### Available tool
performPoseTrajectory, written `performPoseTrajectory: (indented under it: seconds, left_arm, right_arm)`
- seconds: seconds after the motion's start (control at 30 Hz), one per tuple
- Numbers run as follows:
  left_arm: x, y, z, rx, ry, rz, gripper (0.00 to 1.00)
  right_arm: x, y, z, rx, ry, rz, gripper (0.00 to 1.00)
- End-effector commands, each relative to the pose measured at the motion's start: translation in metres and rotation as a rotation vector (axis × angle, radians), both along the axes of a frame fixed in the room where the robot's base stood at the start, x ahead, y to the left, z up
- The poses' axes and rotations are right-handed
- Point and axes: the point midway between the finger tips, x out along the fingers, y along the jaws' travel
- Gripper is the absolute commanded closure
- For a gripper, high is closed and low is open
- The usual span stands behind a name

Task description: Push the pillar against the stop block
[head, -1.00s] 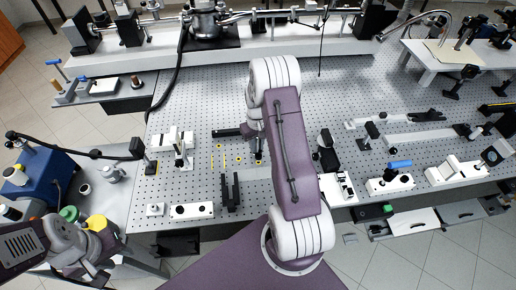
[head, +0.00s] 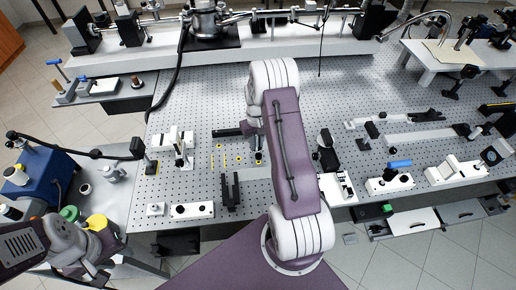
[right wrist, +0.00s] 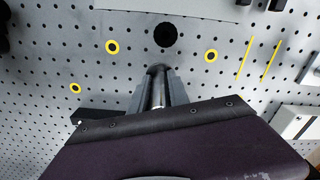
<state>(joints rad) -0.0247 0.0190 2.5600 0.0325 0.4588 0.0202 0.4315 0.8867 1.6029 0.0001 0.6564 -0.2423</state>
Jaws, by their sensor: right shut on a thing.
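My right gripper (right wrist: 158,98) is shut on a slim silvery pillar (right wrist: 158,91) with a dark top, its two grey fingers on either side of it. In the head view my right gripper (head: 258,150) is mostly hidden under my arm, over the perforated table. Which part is the stop block I cannot tell for sure; a black bar (head: 228,132) lies left of my right gripper. My left gripper (head: 101,276) is low at the left, over the side table, away from these things; its jaws are too small to read.
Yellow rings (right wrist: 112,47) and yellow lines (right wrist: 245,57) mark the perforated table, with a black disc (right wrist: 165,35) beyond the pillar. Dark upright bars (head: 230,190) stand nearer the front edge. White mounts (head: 176,140) stand left, a white block (head: 338,188) right.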

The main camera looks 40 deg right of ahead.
Motion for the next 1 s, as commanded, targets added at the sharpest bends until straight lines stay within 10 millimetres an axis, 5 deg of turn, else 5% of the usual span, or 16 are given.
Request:
performPoseTrajectory:
  seconds: [0.63, 0.67, 0.73, 1.0]
  left_arm:
    - [0.0000, 0.0000, 0.0022, 0.000, 0.000, 0.000, 0.64]
    - [0.0000, -0.0001, 0.0022, 0.000, 0.000, 0.000, 0.64]
    - [0.0000, -0.0001, 0.0022, 0.000, 0.000, 0.000, 0.64]
    - [0.0000, 0.0000, 0.0019, 0.000, 0.000, 0.000, 0.64]
  right_arm:
    - [0.0032, -0.0016, 0.0025, -0.007, -0.013, 0.000, 1.00]
    - [0.0032, -0.0016, 0.0025, -0.007, -0.013, 0.000, 0.73]
    - [0.0027, -0.0013, 0.0022, -0.005, -0.011, 0.000, 0.53]
    - [0.0010, -0.0005, 0.0009, -0.003, -0.006, 0.000, 0.53]
